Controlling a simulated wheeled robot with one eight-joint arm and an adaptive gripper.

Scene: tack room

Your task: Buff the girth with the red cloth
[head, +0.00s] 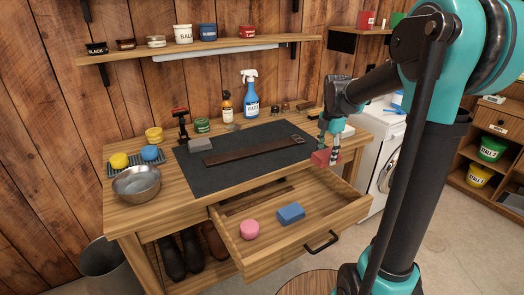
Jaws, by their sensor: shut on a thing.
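The girth (250,151) is a long brown strap with a buckle at its right end, lying flat on the dark mat (215,177) on the workbench. My gripper (326,153) is shut on the red cloth (321,160), which it holds above the bench's front right edge, over the open drawer's right side. The cloth is to the right of and in front of the girth, apart from it. My fingers partly hide the cloth.
The open drawer (290,253) juts out in front with a pink round sponge (249,230) and a blue sponge (291,213). A metal bowl (136,182), a grey block (200,145), a blue spray bottle (250,94) and a brown bottle (227,107) stand on the bench.

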